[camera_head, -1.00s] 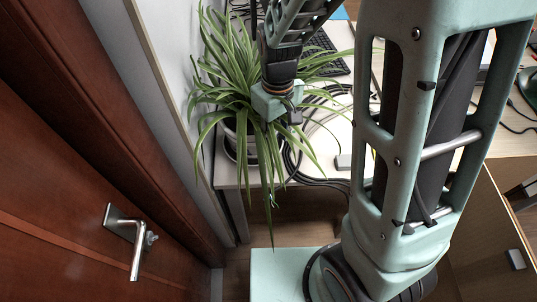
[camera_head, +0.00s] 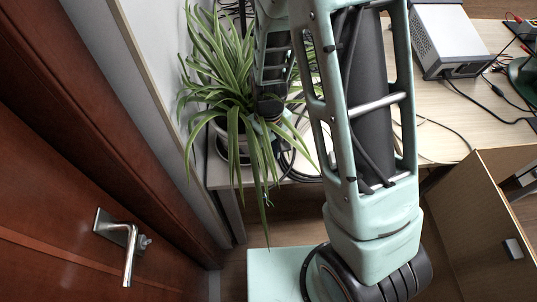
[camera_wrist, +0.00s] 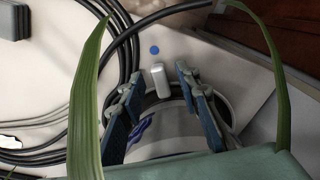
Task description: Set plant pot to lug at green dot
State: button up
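The plant pot (camera_head: 222,127) stands on the table beside the wall, with long green leaves (camera_head: 228,75) above it. In the wrist view the pot (camera_wrist: 165,133) is pale with blue marks, inside a dark-edged round rim. A small white lug (camera_wrist: 158,80) sticks out at the rim. A blue dot (camera_wrist: 154,50) lies on the table just beyond the lug; I see no green dot. My gripper (camera_wrist: 160,88) has its fingers apart, one on each side of the lug; I cannot tell whether they touch anything. In the head view, leaves and my arm largely hide the gripper.
Black cables (camera_wrist: 125,45) run over the table close to the pot. A grey block (camera_wrist: 12,20) lies beyond them. A grey instrument box (camera_head: 442,40) stands at the right on the table (camera_head: 460,110). A brown door (camera_head: 70,200) is at left.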

grip_shut()
dwell(0.4)
jog(key=shift+w+d+n+b, duration=0.65)
jog(key=shift+w+d+n, duration=0.1)
jog(key=shift+n, duration=0.15)
jog(key=w+d+n, duration=0.1)
jog(key=n, duration=0.1)
jog(key=w+n, duration=0.2)
jog(key=w+d+n, duration=0.1)
jog(key=w+n, duration=0.1)
jog(key=shift+w+d+r, duration=0.1)
jog(key=shift+d, duration=0.25)
jog(key=w+n, duration=0.2)
jog(key=n, duration=0.1)
jog(key=shift+w+d+p, duration=0.15)
jog(key=shift+w+p, duration=0.05)
jog(key=shift+p, duration=0.15)
jog(key=shift+w+a+n+p, duration=0.15)
jog(key=shift+w+n+p, duration=0.15)
jog(key=shift+w+n, duration=0.5)
jog(key=shift+w+a+n+p, duration=0.15)
jog(key=shift+w+n+p, duration=0.15)
jog(key=shift+w+n, duration=0.5)
